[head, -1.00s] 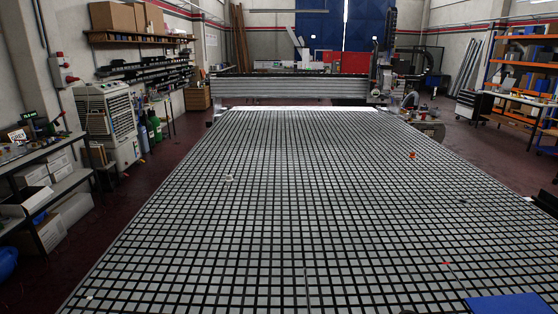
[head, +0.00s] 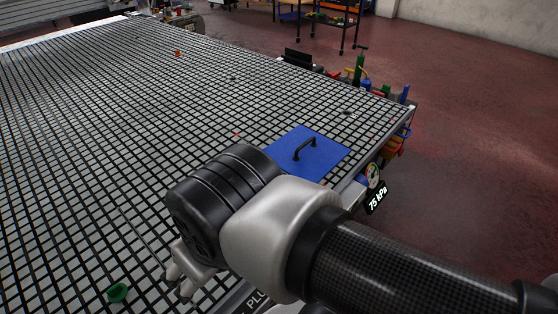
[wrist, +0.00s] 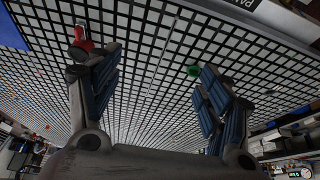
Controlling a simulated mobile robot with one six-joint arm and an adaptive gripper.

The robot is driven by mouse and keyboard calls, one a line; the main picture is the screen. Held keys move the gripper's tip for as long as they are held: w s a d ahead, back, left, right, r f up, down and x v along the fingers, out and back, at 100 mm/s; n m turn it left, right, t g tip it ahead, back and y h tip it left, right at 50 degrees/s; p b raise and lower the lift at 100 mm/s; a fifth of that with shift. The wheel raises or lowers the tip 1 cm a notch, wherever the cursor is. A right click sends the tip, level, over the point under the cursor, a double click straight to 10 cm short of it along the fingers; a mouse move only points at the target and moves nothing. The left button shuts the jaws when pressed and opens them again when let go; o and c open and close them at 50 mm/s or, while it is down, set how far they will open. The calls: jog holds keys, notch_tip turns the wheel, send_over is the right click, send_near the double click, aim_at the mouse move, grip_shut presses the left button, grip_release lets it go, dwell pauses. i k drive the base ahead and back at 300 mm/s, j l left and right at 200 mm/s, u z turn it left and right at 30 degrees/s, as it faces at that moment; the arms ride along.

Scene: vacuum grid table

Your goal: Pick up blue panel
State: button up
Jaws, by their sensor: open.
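The blue panel (head: 322,158) is a flat blue sheet with a black bar handle (head: 305,149) on top. It lies on the grid table near its right edge in the head view, partly hidden by my arm. A blue corner of it shows at the top left of the wrist view (wrist: 12,32). My gripper (head: 178,278) is over the table to the left of and nearer than the panel, apart from it. The wrist view shows its two blue-padded fingers spread wide (wrist: 158,62), with nothing held between them.
A small green object (head: 118,292) lies on the table near my gripper. A red and silver object (wrist: 80,42) shows beside the left finger. A 75 kPa gauge (head: 373,177) and colored tools (head: 360,75) line the table's right edge. The grid beyond the panel is mostly clear.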

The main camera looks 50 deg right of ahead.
aim_at(305, 152)
jog(key=z, duration=1.8)
jog(key=i+l+u, duration=0.3)
jog(key=i+l, duration=0.15)
jog(key=l, duration=0.2)
jog(key=i+l+u, duration=0.1)
jog(key=l, duration=0.25)
jog(key=i+l+u, duration=0.15)
jog(key=i+l, duration=0.15)
jog(key=i+l+u, duration=0.15)
jog(key=l, duration=0.35)
jog(key=i+l+u, duration=0.15)
jog(key=l, duration=0.25)
